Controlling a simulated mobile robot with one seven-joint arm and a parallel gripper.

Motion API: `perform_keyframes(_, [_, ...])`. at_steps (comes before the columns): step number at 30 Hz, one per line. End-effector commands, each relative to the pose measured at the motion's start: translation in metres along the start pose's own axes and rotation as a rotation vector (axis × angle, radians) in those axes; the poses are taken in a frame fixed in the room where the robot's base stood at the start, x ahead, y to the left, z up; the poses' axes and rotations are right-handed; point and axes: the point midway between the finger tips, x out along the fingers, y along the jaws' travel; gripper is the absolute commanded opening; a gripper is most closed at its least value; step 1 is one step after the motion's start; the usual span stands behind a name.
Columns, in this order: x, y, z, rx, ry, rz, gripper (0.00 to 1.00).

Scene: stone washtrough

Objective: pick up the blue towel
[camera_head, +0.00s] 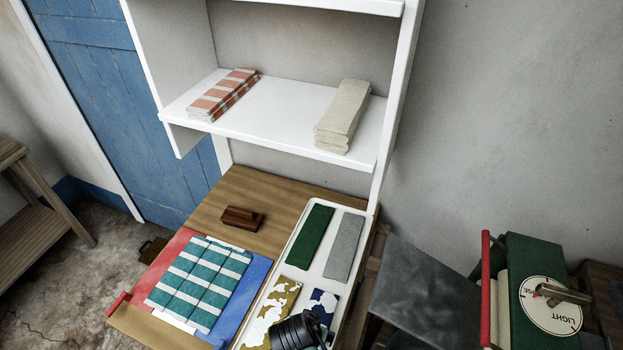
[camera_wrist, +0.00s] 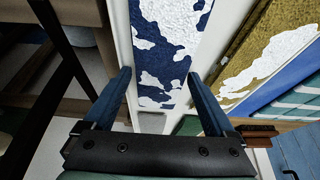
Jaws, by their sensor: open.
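The blue towel (camera_head: 323,302) is dark blue with white blotches and lies in the near right part of a white tray (camera_head: 291,238). The dark end of my arm covers part of it in the head view. In the wrist view the blue towel (camera_wrist: 168,52) runs up from between the fingertips of my gripper (camera_wrist: 159,73). My gripper is open, with one blue finger on either side of the towel's near end. Nothing is held. I cannot tell how far the fingertips are above the towel.
A mustard-and-white towel (camera_head: 271,312) lies close beside it; a green towel (camera_head: 311,234) and a grey towel (camera_head: 345,247) lie behind. Teal-and-white checked cloth (camera_head: 200,284) sits left. A white shelf (camera_head: 280,118) overhangs the back. A brown wooden block (camera_head: 241,217) lies behind left.

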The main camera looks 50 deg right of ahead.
Motion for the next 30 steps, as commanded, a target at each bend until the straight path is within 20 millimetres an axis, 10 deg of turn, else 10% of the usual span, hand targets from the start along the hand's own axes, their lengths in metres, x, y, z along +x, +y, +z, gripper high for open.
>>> perform_keyframes(8, [0.0023, -0.0005, -0.0005, 0.000, 0.001, -0.002, 0.90])
perform_keyframes(22, [0.0021, -0.0003, -0.0003, 0.000, 0.001, -0.001, 0.05])
perform_keyframes(30, [0.0002, -0.0008, -0.0019, 0.000, 0.003, -0.002, 0.02])
